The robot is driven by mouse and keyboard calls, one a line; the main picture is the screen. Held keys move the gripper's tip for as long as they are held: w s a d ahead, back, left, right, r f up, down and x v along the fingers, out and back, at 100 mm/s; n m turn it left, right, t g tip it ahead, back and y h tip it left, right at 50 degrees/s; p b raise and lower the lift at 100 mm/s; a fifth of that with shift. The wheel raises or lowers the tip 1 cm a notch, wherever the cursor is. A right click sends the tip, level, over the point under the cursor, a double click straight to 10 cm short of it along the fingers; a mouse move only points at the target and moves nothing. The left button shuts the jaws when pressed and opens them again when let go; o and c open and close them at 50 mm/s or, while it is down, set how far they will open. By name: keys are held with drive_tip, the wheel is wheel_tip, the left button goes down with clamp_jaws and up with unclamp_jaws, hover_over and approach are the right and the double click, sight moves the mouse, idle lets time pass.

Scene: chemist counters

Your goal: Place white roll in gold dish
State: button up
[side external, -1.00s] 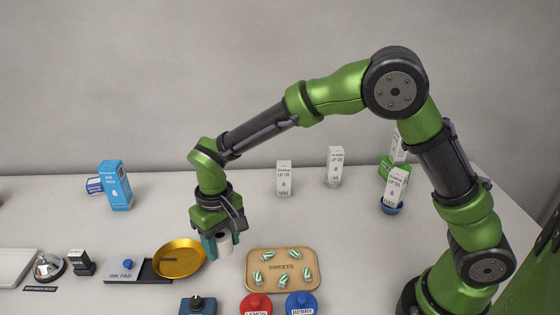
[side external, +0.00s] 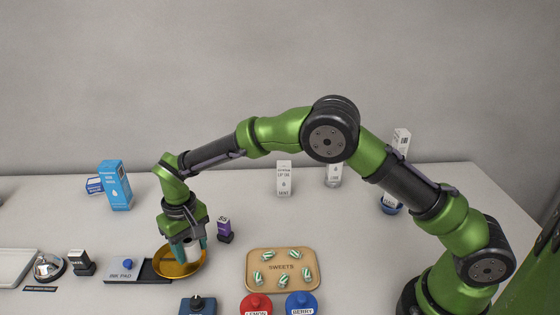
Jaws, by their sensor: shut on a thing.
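The white roll (side external: 190,251) is held between the fingers of my gripper (side external: 189,249), which is shut on it. The roll appears upright. The gold dish (side external: 168,271) is a round shallow dish at the lower left of the side external view. My gripper and the roll are over the dish and cover much of its middle. I cannot tell whether the roll touches the bottom of the dish.
An ink pad (side external: 122,270) lies left of the dish. A small purple box (side external: 224,229) stands to its right. A sweets tray (side external: 253,265) is farther right. A dark blue object (side external: 197,306) is in front. Open counter lies behind the dish.

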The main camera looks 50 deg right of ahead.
drive_tip(key=shift+f, duration=0.55)
drive_tip(key=o, duration=1)
drive_tip(key=shift+o, duration=0.2)
